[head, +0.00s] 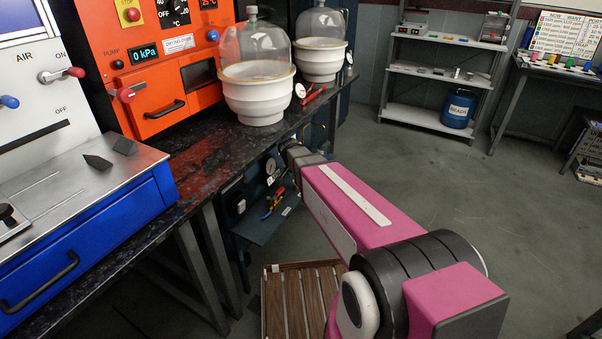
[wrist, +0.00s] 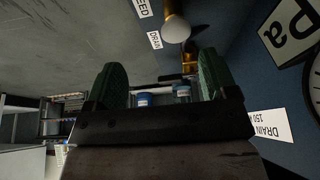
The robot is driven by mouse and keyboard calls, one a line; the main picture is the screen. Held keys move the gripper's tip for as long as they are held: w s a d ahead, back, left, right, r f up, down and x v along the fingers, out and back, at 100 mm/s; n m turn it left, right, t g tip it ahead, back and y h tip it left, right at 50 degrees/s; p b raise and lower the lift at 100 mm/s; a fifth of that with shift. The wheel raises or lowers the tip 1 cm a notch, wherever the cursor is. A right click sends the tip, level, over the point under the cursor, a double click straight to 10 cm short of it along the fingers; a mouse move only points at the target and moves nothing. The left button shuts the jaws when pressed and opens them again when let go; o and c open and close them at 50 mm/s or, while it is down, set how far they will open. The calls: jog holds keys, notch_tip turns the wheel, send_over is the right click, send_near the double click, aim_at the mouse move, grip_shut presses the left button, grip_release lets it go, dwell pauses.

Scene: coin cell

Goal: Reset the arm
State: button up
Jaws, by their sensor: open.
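My pink arm (head: 365,205) reaches from the lower right of the head view toward the blue cabinet under the bench. Its far end (head: 300,157) is by the bench's front edge, and my fingers cannot be made out there. In the wrist view my gripper (wrist: 162,78) shows two green fingers spread apart, with nothing between them that I can see held. A blue panel with a DRAIN label (wrist: 268,125), a gauge (wrist: 314,85) and a brass valve with a pale round knob (wrist: 176,29) is close by on the right.
The dark bench (head: 190,170) carries an orange drying oven (head: 165,70), a blue-and-white glovebox-like unit (head: 90,230) and two glass-domed desiccators (head: 258,95). A slatted wooden platform (head: 300,300) lies below. The floor (head: 450,185) at right is open, before a metal shelf (head: 440,70).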

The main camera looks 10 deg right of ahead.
jog(key=shift+s, duration=0.1)
jog(key=s+d+n+g+y, duration=0.1)
jog(key=s+d+n, duration=0.2)
jog(key=s, duration=0.7)
jog(key=s+d+r+n+g+y, duration=0.1)
jog(key=s+d+n, duration=0.3)
jog(key=s, duration=0.6)
jog(key=shift+d+r+g+y, duration=0.2)
jog(key=shift+d+g+y, duration=0.15)
jog(key=shift+g, duration=0.45)
